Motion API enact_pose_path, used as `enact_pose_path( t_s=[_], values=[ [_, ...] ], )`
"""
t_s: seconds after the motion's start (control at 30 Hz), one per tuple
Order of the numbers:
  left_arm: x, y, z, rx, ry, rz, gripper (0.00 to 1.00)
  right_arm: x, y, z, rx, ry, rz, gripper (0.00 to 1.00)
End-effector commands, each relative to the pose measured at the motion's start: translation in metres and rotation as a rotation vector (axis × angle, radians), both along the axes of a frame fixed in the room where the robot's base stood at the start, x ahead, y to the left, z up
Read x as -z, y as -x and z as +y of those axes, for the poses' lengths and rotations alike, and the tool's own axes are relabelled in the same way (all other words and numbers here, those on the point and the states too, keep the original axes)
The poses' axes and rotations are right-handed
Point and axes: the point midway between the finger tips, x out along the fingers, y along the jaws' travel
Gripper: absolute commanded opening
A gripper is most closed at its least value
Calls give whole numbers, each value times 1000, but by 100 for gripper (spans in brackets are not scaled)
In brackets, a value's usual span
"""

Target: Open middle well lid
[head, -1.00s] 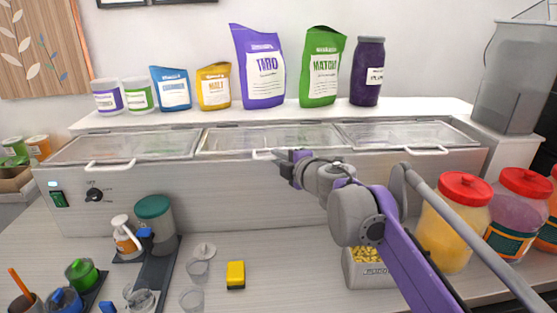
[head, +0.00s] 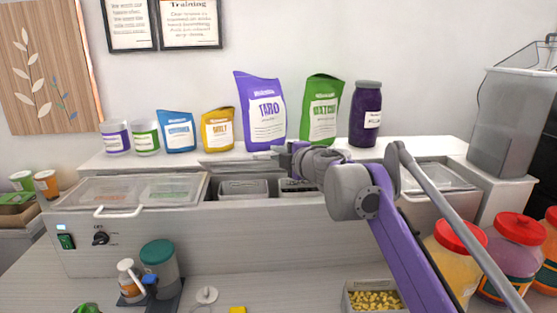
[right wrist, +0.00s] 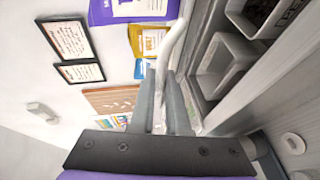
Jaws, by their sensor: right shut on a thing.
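The middle well of the long counter unit is uncovered, and grey bins (head: 243,188) show inside it. Its lid (head: 222,158) is swung up at the back, seen as a thin slanted panel, partly hidden by my arm. My right gripper (head: 284,156) is at the lid's front edge. In the right wrist view, the right gripper (right wrist: 162,95) is shut on the white lid handle (right wrist: 177,42), which runs between its fingers. My left gripper is not in view.
The left well lid (head: 135,189) is down. The right well (head: 440,175) is partly behind my arm. Bags and jars, including a purple taro bag (head: 262,112) and a green matcha bag (head: 322,108), stand on the shelf just behind the lid.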

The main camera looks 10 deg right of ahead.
Motion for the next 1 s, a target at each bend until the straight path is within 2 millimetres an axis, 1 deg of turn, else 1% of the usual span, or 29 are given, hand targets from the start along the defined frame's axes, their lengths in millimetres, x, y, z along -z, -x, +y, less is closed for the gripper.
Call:
enact_pose_path(
  t_s=[0.43,0.47,0.6,0.63,0.9,1.0],
  values=[
    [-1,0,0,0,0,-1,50,-2,-2,0,1,-1,0,0],
    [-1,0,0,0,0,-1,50,-2,-2,0,1,-1,0,15],
    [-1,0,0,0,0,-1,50,-2,-2,0,1,0,0,41],
    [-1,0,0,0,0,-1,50,-2,-2,0,1,0,0,43],
    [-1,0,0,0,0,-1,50,-2,-1,0,1,0,0,43],
    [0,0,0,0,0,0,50,-3,3,-3,1,1,1,43]
  ],
)
